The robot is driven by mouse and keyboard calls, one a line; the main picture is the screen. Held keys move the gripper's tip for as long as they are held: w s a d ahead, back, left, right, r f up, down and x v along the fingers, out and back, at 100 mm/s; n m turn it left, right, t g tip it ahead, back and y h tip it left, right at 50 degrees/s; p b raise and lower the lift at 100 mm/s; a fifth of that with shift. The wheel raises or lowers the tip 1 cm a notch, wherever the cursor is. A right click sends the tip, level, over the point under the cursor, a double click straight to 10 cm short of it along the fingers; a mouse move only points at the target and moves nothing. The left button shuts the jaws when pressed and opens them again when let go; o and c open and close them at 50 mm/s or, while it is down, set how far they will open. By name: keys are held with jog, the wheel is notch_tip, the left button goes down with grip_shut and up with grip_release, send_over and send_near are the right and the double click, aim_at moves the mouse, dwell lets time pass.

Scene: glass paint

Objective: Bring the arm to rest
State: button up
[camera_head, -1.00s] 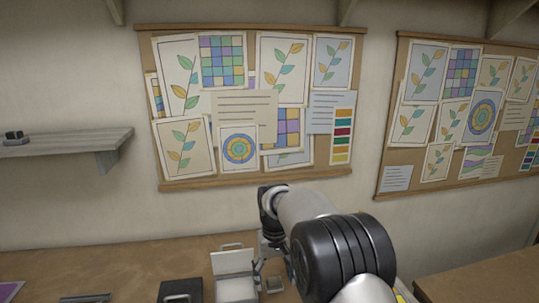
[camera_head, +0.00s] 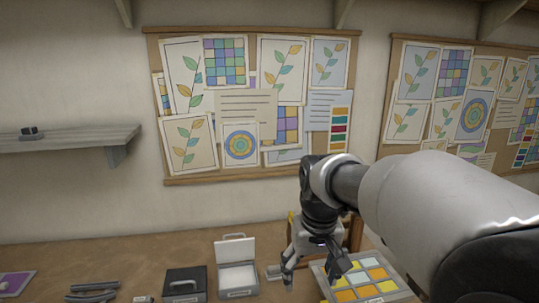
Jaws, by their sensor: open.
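My arm reaches in from the right side of the head view. My gripper (camera_head: 314,272) hangs at its end, pointing down over the bench, with its two fingers spread apart and nothing seen between them. The gripper is above the gap between the open white box and the tray of coloured squares. Its right finger overlaps the tray's left part in the picture; I cannot tell how high above it is.
On the bench (camera_head: 130,245) stand an open white box (camera_head: 237,280), a black case (camera_head: 185,284), a tray of yellow and orange squares (camera_head: 368,286), dark curved tools (camera_head: 93,290) and a purple sheet (camera_head: 15,284). A shelf (camera_head: 70,139) and pinboards (camera_head: 262,177) are on the wall.

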jog(key=s+d+t, duration=0.1)
jog(key=s+d, duration=0.1)
jog(key=s, duration=1)
jog(key=s+d+m+t, duration=0.1)
jog(key=s+d, duration=0.2)
jog(key=s, duration=0.9)
jog(key=shift+d+f+t, duration=0.2)
jog(key=shift+d+t, duration=0.1)
jog(key=shift+c, duration=0.3)
